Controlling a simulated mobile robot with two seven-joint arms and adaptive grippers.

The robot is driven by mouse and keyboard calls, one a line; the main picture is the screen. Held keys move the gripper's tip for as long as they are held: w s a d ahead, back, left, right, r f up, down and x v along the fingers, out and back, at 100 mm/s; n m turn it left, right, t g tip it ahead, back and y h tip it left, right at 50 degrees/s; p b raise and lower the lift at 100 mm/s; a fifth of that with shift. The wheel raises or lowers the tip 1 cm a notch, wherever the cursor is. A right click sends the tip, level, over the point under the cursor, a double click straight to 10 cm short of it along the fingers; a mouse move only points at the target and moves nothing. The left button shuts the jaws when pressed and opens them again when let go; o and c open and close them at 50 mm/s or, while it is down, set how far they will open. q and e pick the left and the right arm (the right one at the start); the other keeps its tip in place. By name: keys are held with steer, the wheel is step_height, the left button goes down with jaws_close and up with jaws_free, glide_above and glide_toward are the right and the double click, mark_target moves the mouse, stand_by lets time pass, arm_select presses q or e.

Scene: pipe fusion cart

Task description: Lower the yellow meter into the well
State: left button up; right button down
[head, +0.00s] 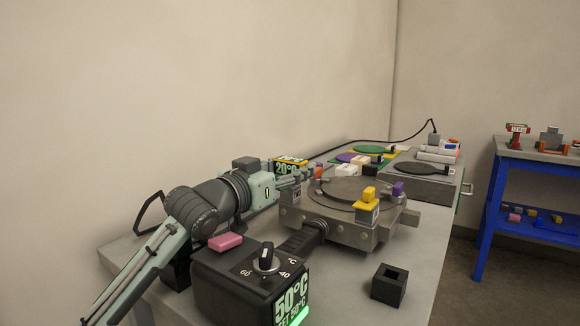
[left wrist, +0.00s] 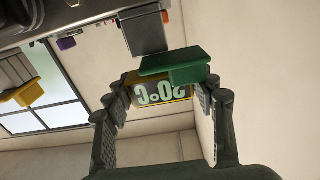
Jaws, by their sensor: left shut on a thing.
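The yellow meter (head: 291,161) has a dark face reading 20°C. It shows just behind and above the fingers of my left gripper (head: 292,179), near the far side of the round plate. In the left wrist view, the meter (left wrist: 160,93) sits between the two fingertips of my left gripper (left wrist: 158,100), which is shut on it. Its digits look upside down there. A black block with a square opening (head: 388,286), which may be the well, stands at the front right of the table, well apart from the meter. My right gripper is not in view.
A black control box (head: 235,283) with a knob and a 50°C display stands in front. The round grey plate (head: 350,192) carries yellow and purple pieces. A pink block (head: 225,241) lies by my left arm. A blue-framed bench (head: 490,205) stands at right.

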arm_select(q)
steer(key=o, duration=1.3)
steer(key=shift+f, duration=0.2)
steer(key=shift+c, duration=0.2)
steer(key=shift+w+a+f, duration=0.1)
steer(key=v, duration=1.2)
steer(key=x, duration=1.2)
steer(key=shift+r, duration=0.6)
